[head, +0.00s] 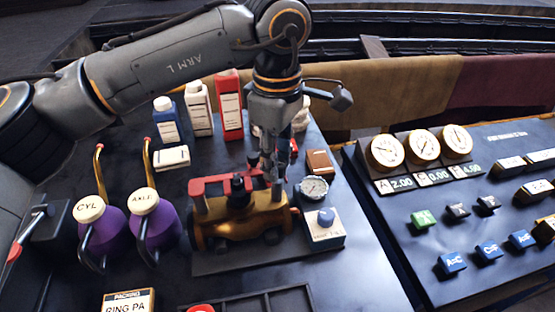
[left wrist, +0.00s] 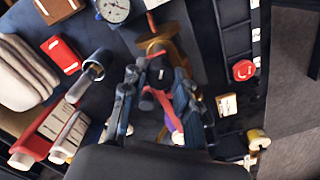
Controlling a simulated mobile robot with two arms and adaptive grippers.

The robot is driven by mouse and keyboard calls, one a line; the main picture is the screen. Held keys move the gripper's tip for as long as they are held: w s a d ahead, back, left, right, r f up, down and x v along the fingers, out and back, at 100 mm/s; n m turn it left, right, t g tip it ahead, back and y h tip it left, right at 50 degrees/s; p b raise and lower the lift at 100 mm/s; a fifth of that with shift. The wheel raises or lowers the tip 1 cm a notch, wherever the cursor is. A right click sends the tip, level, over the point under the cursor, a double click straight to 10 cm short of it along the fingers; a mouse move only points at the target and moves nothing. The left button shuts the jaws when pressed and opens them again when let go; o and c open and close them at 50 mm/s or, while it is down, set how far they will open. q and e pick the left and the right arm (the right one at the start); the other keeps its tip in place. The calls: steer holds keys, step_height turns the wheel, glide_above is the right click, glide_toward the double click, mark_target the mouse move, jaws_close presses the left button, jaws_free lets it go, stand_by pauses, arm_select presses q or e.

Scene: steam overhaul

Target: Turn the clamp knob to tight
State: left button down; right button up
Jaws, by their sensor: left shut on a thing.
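The brass valve-like body (head: 225,229) stands on a dark plate, with a red clamp bar (head: 212,182) across its top. A black clamp knob (head: 238,187) rises at the bar; it also shows in the left wrist view (left wrist: 159,72), between the fingers. My left gripper (head: 270,172) reaches down from above and is shut at the clamp, by the look of the wrist view on the knob. The exact contact is partly hidden by the fingers. My right gripper is in neither view.
A gauge (head: 313,188) and a box with a blue knob (head: 325,227) stand close right of the brass body. Purple oil cans (head: 155,222) stand left, bottles (head: 229,105) behind. A control panel (head: 470,225) lies at the right.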

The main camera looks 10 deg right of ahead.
arm_select(q)
steer(key=m, duration=0.5)
steer(key=shift+r, duration=0.15)
steer(key=m, duration=0.6)
steer(key=shift+w, duration=0.1)
steer(key=shift+m, duration=0.3)
steer(key=c, duration=1)
jaws_free()
step_height(320, 180, up, 12)
